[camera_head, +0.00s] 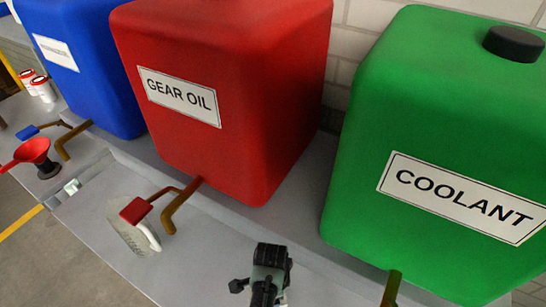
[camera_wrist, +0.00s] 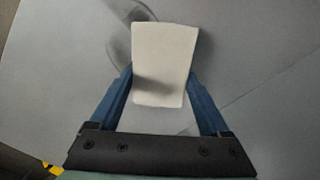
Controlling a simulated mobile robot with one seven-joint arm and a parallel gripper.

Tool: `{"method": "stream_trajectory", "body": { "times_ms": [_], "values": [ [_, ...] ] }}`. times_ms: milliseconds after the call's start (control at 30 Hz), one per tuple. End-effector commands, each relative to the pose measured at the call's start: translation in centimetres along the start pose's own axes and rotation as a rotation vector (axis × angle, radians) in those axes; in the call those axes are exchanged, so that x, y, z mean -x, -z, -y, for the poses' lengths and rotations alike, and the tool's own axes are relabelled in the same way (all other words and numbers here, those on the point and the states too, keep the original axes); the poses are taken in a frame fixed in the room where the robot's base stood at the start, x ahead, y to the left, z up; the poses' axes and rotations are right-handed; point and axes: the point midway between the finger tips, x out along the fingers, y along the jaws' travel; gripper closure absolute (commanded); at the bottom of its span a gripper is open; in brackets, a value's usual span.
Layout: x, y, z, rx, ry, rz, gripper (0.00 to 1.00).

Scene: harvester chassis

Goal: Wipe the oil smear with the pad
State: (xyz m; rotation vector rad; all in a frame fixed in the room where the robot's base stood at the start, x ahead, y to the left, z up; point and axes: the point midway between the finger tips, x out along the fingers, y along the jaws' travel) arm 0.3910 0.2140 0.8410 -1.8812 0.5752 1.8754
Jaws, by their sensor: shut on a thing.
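A white rectangular pad (camera_wrist: 165,62) sits between the two blue fingers of my gripper (camera_wrist: 158,88) in the wrist view. The gripper is shut on its sides, and a dark shadow falls across the pad. The pad is over a grey surface; I cannot tell whether it touches it. Faint dark curved marks (camera_wrist: 122,28) show on that surface at the pad's upper left; I cannot tell whether they are the oil smear or shadow. In the head view, the dark end of my arm shows at the bottom centre, and the pad and fingertips are hidden.
On the grey bench (camera_head: 100,215) stand a blue tank (camera_head: 95,90), a red gear oil tank (camera_head: 225,120) and a green coolant tank (camera_head: 420,130), with spouts toward the front. A jug (camera_head: 130,232) stands under the red tank's tap. A red funnel (camera_head: 33,151) is at left.

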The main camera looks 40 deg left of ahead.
Motion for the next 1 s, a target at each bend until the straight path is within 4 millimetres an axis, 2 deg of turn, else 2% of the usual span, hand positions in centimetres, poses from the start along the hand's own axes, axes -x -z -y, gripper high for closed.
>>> {"method": "stream_trajectory", "body": {
  "times_ms": [700,1000],
  "values": [
    [-0.4,-3.5,-3.7,0.008,-0.008,0.004,0.64],
    [-0.5,-4.2,-4.4,0.009,-0.008,0.003,0.64]
  ]
}}
